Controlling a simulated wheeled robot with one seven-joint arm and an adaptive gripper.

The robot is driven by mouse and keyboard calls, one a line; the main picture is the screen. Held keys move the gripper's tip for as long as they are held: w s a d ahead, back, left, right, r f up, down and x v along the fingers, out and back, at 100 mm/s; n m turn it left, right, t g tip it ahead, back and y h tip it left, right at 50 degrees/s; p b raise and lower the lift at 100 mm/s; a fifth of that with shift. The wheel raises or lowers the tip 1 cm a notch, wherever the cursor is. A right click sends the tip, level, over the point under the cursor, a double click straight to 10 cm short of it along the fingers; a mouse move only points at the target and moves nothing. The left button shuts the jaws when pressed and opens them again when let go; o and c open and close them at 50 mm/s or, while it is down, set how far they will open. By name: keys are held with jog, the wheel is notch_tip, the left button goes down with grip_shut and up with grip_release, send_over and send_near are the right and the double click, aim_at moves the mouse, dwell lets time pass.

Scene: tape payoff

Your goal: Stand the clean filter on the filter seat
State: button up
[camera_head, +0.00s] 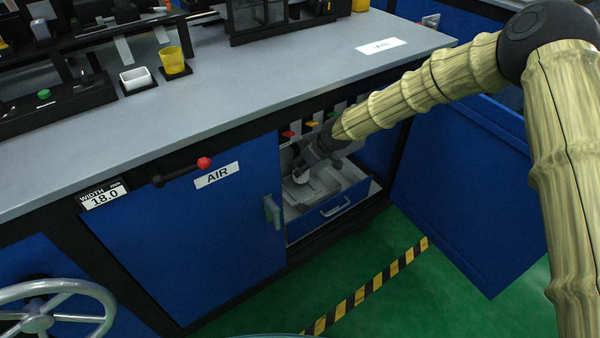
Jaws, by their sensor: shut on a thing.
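My gripper (308,162) reaches into the open cabinet under the bench, above a pulled-out drawer (333,208). It is shut on a small pale thing (302,175) that looks like the clean filter; it is too small and partly hidden to be sure. Grey and white shapes lie below it in the drawer area, and I cannot tell which is which. The filter seat cannot be made out; the arm and the cabinet's shade hide part of the inside.
The blue cabinet door (460,190) stands open at the right. Red, orange and green handles (312,124) sit at the top of the opening. A red-knobbed lever (204,163) juts out left, above the AIR label (217,175). The bench top (250,95) is mostly clear in front.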

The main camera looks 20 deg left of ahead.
jog(key=shift+a, duration=0.4)
jog(key=shift+s+a+f+b, duration=0.15)
jog(key=shift+f+b, duration=0.25)
jog(key=shift+f, duration=0.5)
jog(key=shift+w+a+f+b, duration=0.1)
jog(key=shift+f+b, duration=0.25)
jog(key=shift+f, duration=0.5)
jog(key=shift+f, duration=0.15)
jog(key=o, duration=1.1)
jog(key=p+v, duration=0.2)
jog(key=v, duration=1)
jog(key=shift+p, duration=0.35)
